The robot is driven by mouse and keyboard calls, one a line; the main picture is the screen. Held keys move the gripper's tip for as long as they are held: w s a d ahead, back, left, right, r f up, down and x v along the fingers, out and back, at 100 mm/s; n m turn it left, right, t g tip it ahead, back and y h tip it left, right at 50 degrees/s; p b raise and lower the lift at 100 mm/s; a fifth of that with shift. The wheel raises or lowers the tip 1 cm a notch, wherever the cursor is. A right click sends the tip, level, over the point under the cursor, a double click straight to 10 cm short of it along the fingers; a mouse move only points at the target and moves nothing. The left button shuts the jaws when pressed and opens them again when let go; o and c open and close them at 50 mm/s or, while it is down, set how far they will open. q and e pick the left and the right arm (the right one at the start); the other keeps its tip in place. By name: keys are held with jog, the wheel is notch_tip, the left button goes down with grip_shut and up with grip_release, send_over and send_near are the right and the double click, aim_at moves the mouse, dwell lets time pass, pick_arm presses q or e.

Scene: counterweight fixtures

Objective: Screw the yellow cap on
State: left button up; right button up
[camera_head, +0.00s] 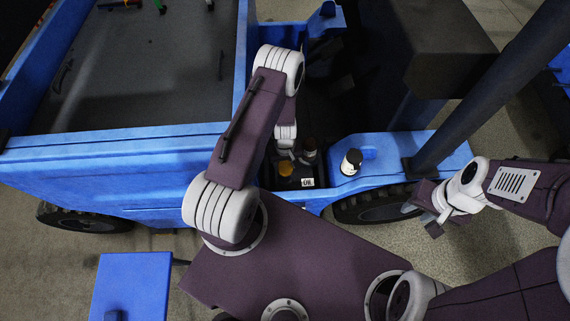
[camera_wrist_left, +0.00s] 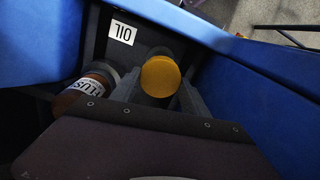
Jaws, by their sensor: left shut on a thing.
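The yellow cap (camera_head: 286,168) is round and sits at the OIL-labelled spot in the dark bay of the blue vehicle. In the left wrist view the cap (camera_wrist_left: 160,77) lies between the fingers of my left gripper (camera_wrist_left: 160,92). My left gripper (camera_head: 285,156) reaches down into the bay and is shut on the cap. The cap's underside and what lies below it are hidden. My right gripper (camera_head: 425,217) hangs empty at the right, beside the wheel, its fingers apart.
A white OIL label (camera_head: 307,182) is beside the cap. A brown labelled bottle (camera_wrist_left: 86,88) lies close to my left fingers. Blue walls flank the narrow bay.

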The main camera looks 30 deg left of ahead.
aim_at(285, 166)
pick_arm(q)
jog(key=shift+f+b, duration=0.45)
jog(key=o, duration=1.4)
jog(key=shift+r, duration=0.1)
notch_tip(285, 166, up, 9)
jog(key=p, duration=0.9)
jog(key=shift+r, duration=0.2)
jog(key=shift+f, duration=0.1)
